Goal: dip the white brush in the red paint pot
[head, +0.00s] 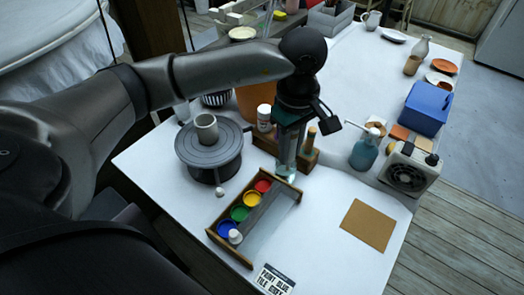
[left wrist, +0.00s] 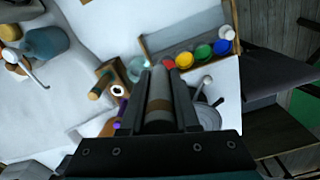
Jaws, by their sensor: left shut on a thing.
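My left gripper (head: 287,158) points down just behind the far end of the wooden paint tray (head: 247,261). It is shut on a slim pale grey thing with a brown band (left wrist: 160,112), likely the white brush; its tip is hard to make out. The red paint pot (head: 263,186) is at the far end of the tray's row of pots, a little left of the gripper. In the left wrist view the red pot (left wrist: 168,65) shows just beyond the fingertips, partly hidden by them. My right gripper is not in view.
Yellow (head: 252,198), green (head: 239,213) and blue (head: 227,228) pots line the tray. A grey turntable with a cup (head: 208,145) stands left. A wooden block (head: 305,160) is close behind the gripper. A brown mat (head: 367,226) lies right, with bare table around it.

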